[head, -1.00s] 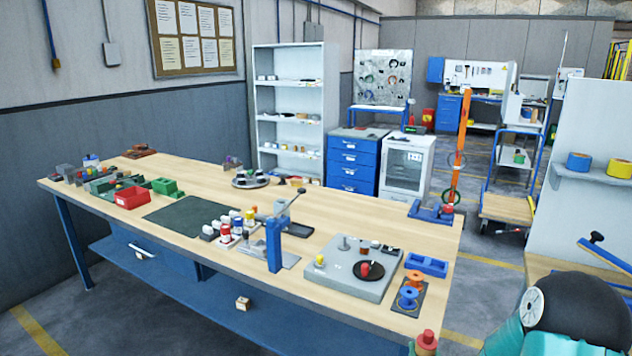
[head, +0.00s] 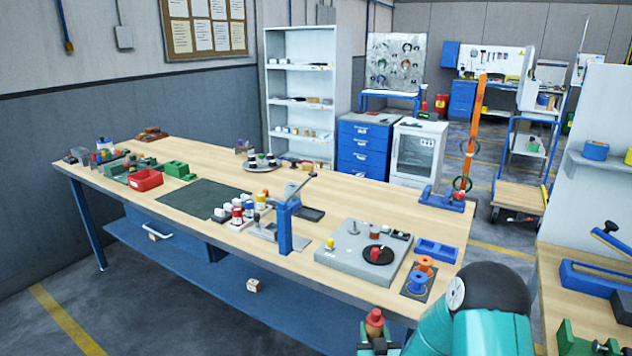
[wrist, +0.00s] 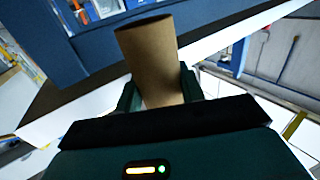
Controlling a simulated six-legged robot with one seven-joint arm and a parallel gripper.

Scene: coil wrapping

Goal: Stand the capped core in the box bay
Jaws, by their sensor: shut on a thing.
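The capped core (head: 374,330) shows low in the head view as a brown tube with a red cap on top, in front of the bench's near edge. In the wrist view it is a plain brown tube (wrist: 150,60) between the two dark green fingers; the red cap does not show there. My gripper (wrist: 160,88) is shut on the core. In the head view my gripper (head: 378,349) is cut off by the bottom edge. I cannot tell which thing is the box bay.
The long wooden bench (head: 330,205) carries a grey plate with a black disc (head: 378,255), a blue tray (head: 437,250), orange and blue spools (head: 417,282) and a blue upright post (head: 285,228). A second bench (head: 560,300) stands at the right.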

